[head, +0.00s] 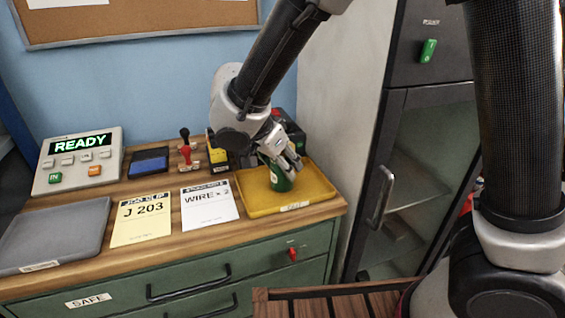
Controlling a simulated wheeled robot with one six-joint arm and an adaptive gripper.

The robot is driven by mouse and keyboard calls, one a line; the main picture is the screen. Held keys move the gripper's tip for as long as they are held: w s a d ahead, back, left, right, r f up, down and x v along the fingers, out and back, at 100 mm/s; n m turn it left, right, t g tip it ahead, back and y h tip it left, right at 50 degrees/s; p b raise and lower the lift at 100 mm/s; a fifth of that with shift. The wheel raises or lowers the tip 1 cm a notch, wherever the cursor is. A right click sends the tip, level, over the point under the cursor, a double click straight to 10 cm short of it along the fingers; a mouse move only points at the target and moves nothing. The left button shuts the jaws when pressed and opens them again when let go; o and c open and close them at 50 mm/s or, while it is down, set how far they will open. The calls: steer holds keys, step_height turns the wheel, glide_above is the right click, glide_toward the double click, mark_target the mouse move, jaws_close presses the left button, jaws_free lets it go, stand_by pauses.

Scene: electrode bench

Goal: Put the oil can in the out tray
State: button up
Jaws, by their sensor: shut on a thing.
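The oil can (280,182) is a small dark green can, seen in the head view at the yellow tray. My gripper (284,165) comes down from above and is shut on its upper part, hiding the top. The can looks about upright, with its lower end over the floor of the yellow tray (255,203). I cannot tell whether it touches the tray floor. The yellow tray's front label is too small to read. A grey tray (60,225), also with an unreadable label, lies empty at the left of the bench.
Job slip J 203 (142,219) and a wire slip (209,203) lie between the trays. Stamps (186,153), a blue ink pad (149,161) and a READY panel (80,160) stand behind. A tall cabinet (385,185) stands close at the right. A slatted wooden surface (330,303) is in front.

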steer(key=o, duration=1.3)
steer(key=shift+f, duration=0.1)
steer(key=v, duration=1.2)
